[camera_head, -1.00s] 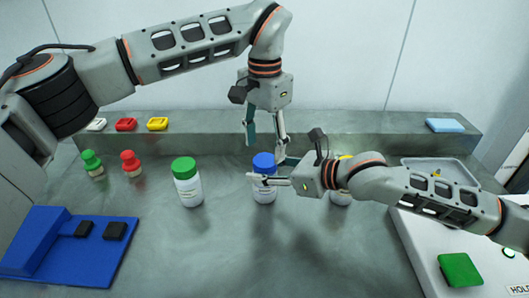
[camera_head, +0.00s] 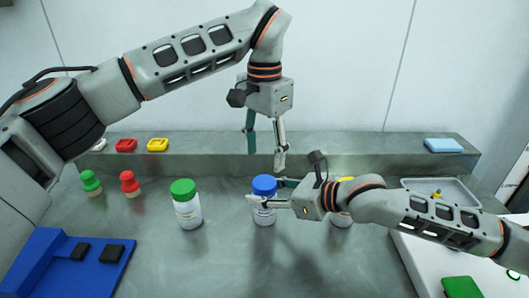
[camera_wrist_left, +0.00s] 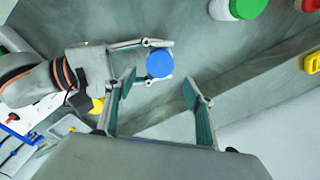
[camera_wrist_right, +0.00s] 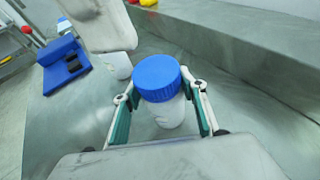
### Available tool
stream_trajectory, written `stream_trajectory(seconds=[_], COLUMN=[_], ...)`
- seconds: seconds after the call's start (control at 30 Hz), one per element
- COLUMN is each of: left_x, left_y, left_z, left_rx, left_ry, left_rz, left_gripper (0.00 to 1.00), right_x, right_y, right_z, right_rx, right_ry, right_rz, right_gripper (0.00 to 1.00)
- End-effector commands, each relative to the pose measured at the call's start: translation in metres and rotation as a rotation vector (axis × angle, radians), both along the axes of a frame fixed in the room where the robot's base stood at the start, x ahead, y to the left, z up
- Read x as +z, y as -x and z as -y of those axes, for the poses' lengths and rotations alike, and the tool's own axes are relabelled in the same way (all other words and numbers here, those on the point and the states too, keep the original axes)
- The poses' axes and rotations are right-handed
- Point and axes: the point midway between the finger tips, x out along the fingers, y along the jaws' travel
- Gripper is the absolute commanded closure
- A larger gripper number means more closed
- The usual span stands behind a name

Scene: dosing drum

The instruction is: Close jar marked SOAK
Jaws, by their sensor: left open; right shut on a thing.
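A white jar (camera_head: 264,215) with a blue lid (camera_head: 264,186) stands upright on the bench; its label is too small to read. The blue lid sits on top of the jar and also shows in the right wrist view (camera_wrist_right: 157,77). My right gripper (camera_head: 268,196) is shut on the jar's body, one finger on each side below the lid. My left gripper (camera_head: 264,160) is open and empty above and behind the blue lid, pointing down. In the left wrist view its fingers (camera_wrist_left: 158,108) are spread, with the lid beyond them.
A green-lidded jar (camera_head: 187,212) stands to the left, and a yellow-lidded jar (camera_head: 341,217) is partly hidden behind my right arm. Green (camera_head: 91,183) and red (camera_head: 130,184) stamps, a blue stand (camera_head: 55,265), a back ledge (camera_head: 340,150) and a grey tray (camera_head: 460,190) surround the free bench.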

Motion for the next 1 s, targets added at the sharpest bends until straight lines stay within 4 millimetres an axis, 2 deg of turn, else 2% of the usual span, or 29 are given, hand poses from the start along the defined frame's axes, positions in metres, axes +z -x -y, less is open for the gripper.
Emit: stream_trajectory(seconds=[0.17,0.4,0.6,1.0], left_x=[-0.015,-0.051,-0.072,-0.08], left_y=[0.0,0.0,-0.001,-0.001], left_z=[0.0,0.0,0.0,-0.001], left_rx=[0.0,0.001,0.002,0.002], left_ry=[-0.001,0.001,0.001,0.001], left_rz=[-0.002,-0.004,-0.001,-0.001], left_gripper=[0.47,0.47,0.47,0.47], right_x=[0.001,0.001,0.001,0.001], right_y=[0.0,0.0,0.0,0.0], right_z=[0.0,0.0,0.0,0.0], right_rx=[0.0,0.0,0.0,0.0], right_ry=[-0.001,-0.001,-0.001,-0.001], right_rz=[0.001,0.001,0.001,0.001], right_gripper=[1.0,1.0,1.0,1.0])
